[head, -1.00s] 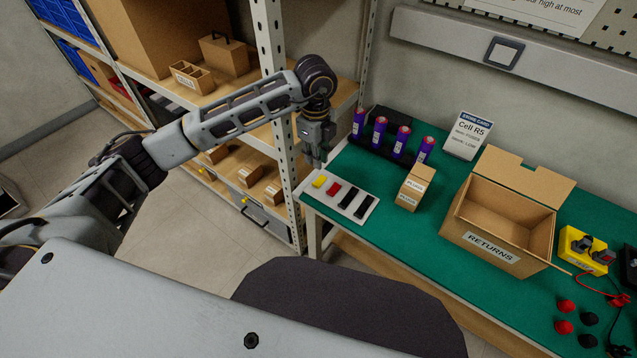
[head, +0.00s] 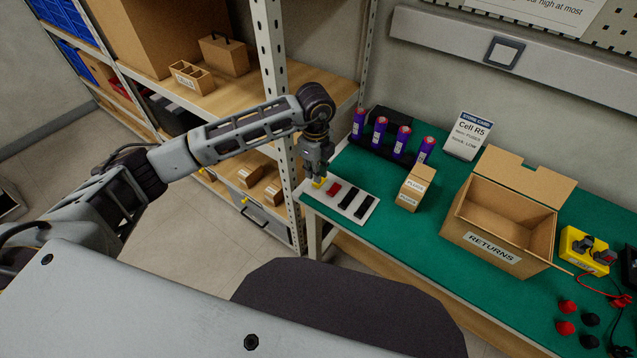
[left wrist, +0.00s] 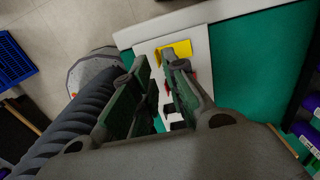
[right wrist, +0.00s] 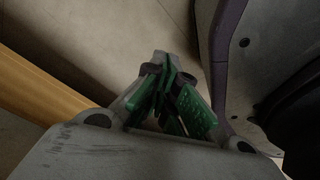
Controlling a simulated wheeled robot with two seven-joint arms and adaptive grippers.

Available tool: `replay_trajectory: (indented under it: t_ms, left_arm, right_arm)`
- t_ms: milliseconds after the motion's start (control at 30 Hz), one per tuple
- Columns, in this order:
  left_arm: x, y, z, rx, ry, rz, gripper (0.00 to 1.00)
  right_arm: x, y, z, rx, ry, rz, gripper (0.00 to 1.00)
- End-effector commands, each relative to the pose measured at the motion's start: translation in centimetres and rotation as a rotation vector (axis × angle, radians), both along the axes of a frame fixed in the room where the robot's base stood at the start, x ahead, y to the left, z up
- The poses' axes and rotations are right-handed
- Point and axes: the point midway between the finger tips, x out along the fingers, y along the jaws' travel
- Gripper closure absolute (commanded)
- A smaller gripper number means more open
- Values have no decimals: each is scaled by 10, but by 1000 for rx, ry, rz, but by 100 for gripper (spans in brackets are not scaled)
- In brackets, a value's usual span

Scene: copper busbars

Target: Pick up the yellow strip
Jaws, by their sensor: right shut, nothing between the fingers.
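The yellow strip (left wrist: 176,52) lies at the left end of a white tray (head: 325,203) on the green bench. In the head view only a bit of the yellow strip (head: 318,184) shows under my left gripper (head: 319,178). In the left wrist view, my left gripper (left wrist: 165,68) is open, its fingers above the tray with the strip just beyond the fingertips. I cannot tell whether they touch it. My right gripper (right wrist: 163,62) is shut and empty, away from the bench over the floor.
A red strip (head: 334,188) and two black strips (head: 357,204) lie on the same tray. Purple cells (head: 380,132) stand behind it. A small carton (head: 412,188) and the RETURNS box (head: 497,223) are to the right. A shelf post (head: 286,170) is close on the left.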

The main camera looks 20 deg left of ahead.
Motion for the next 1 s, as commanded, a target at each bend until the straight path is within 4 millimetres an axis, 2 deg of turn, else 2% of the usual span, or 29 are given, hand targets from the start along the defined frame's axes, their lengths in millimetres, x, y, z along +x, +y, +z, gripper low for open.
replay_trajectory:
  t_ms: [433, 800, 1000]
  left_arm:
    - [-2, 3, -44, 2, 2, 0, 86]
    - [-2, 3, -49, 1, 1, 0, 86]
    - [-2, 3, -49, 1, 1, 0, 86]
  right_arm:
    - [4, 2, 0, 2, -3, -2, 100]
    - [19, 3, 5, 4, -22, -1, 100]
    - [18, 3, 5, 4, -21, -1, 100]
